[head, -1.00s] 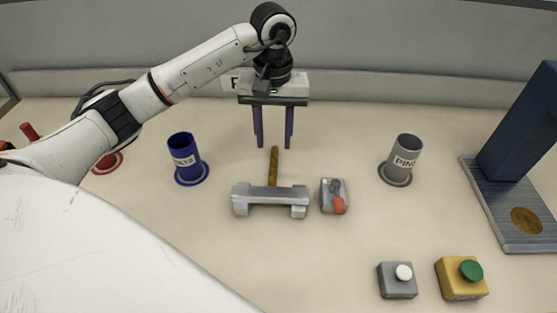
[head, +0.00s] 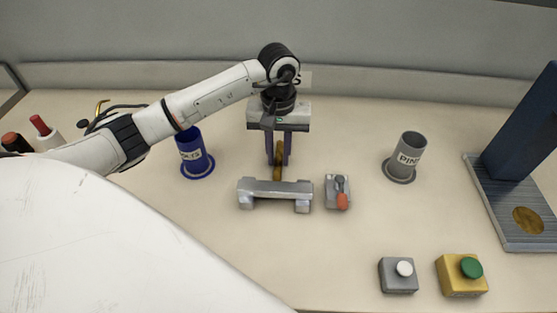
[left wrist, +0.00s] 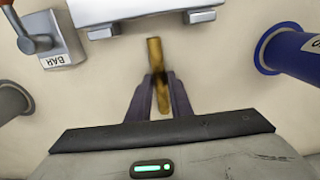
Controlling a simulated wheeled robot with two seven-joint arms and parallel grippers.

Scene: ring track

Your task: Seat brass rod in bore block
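The brass rod (head: 278,174) is behind the silver metal block (head: 275,188), its near end close to the block's back edge in the head view. In the left wrist view the rod (left wrist: 154,52) shows a small gap to the block (left wrist: 150,12). My left gripper (head: 279,160) points down with its two purple fingers on either side of the rod, closed up against it. The fingers (left wrist: 160,80) also show in the left wrist view. I cannot tell which part is the bore block. My right gripper is not in view.
A lever switch box (head: 338,192) stands right of the silver block. A blue cup (head: 192,150) is to the left, a grey cup (head: 407,155) to the right. White-button (head: 398,276) and green-button (head: 462,276) boxes are in front. A blue upright (head: 522,125) stands far right.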

